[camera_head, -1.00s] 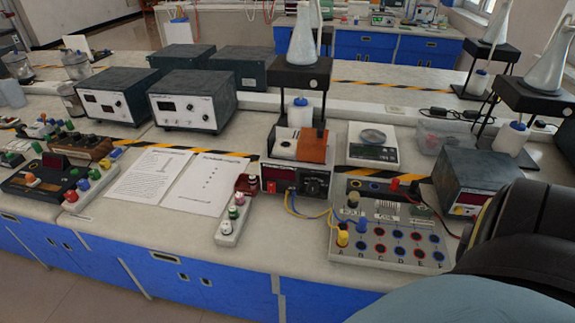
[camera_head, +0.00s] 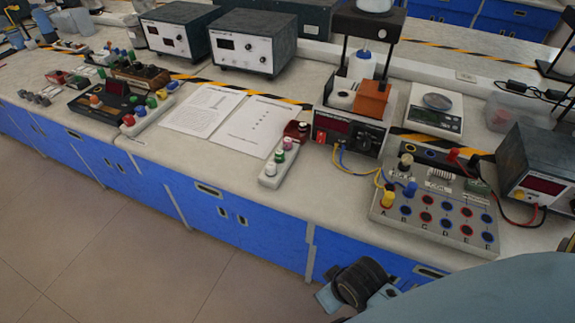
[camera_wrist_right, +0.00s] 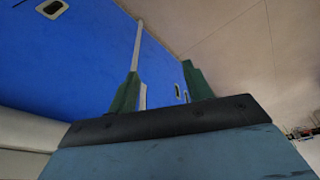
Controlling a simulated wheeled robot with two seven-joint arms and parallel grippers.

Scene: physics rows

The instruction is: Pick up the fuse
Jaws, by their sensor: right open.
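I cannot make out a fuse for certain in either view. The grey component board (camera_head: 450,236) on the bench at the right carries small parts, sockets and plugs, too small to identify each. In the right wrist view my right gripper (camera_wrist_right: 160,70) is open, its two green fingers apart with nothing between them. It faces the blue cabinet front (camera_wrist_right: 75,65), with the floor at the upper right. In the head view part of my right arm is in front of the cabinets at the bottom; the fingers are not clear there. My left gripper is not in view.
A power supply (camera_head: 345,132) with yellow and blue leads stands left of the board, and a metered box (camera_head: 540,175) at its right. A scale (camera_head: 436,112), papers (camera_head: 200,108) and a small button strip (camera_head: 277,165) are nearby. The floor (camera_head: 120,240) is clear.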

